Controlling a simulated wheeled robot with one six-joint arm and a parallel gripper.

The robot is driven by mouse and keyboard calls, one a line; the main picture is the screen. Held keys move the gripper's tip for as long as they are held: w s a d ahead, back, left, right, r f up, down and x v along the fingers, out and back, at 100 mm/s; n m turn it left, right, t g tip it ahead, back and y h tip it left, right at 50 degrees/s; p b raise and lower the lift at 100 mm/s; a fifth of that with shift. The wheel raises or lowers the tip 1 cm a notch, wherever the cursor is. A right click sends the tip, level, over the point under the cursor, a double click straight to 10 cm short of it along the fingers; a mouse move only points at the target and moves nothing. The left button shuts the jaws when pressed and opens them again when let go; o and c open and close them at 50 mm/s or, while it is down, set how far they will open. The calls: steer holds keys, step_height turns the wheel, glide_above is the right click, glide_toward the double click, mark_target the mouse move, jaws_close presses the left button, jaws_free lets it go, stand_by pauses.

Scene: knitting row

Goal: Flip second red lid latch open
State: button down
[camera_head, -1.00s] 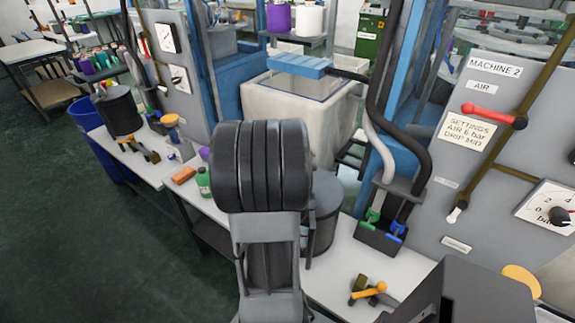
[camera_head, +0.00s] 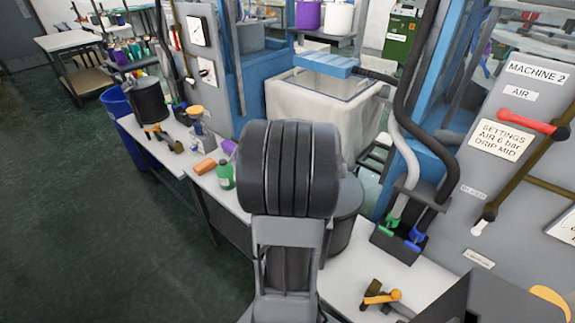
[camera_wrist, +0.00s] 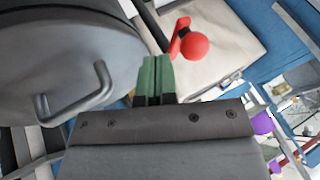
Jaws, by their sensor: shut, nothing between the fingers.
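In the wrist view a red latch (camera_wrist: 181,33) with a round red knob (camera_wrist: 194,46) stands just beyond and to the right of my gripper's fingertips (camera_wrist: 157,62). The green fingers are shut together and hold nothing. I cannot tell if they touch the latch. A large dark grey round lid (camera_wrist: 50,45) with a bent grey handle (camera_wrist: 104,82) fills the left of that view. In the head view my arm hides the gripper and the latch. A dark grey drum (camera_head: 346,222) shows partly behind my arm there.
The white bench (camera_head: 335,283) carries a green bottle (camera_head: 226,174), an orange block (camera_head: 204,167) and a yellow-handled valve (camera_head: 381,296). A grey panel with a red lever (camera_head: 532,127) stands at right. A pale tank (camera_head: 300,105) is behind. The floor at left is clear.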

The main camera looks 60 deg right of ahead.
steer(key=shift+s+a+r+p, duration=0.4)
steer(key=shift+s+a+r, duration=0.65)
steer(key=shift+r, duration=0.05)
steer(key=a+r, duration=0.4)
steer(key=r, duration=0.2)
steer(key=shift+a+r+p, duration=0.3)
steer(key=shift+a+p, duration=0.1)
steer(key=shift+s, duration=0.1)
steer(key=w+a+n+y, duration=0.2)
steer(key=a+n+y, duration=0.3)
steer(key=a+n, duration=1.3)
steer(key=a, duration=1.1)
steer(key=shift+w+a+n, duration=0.15)
steer(key=shift+n, duration=0.25)
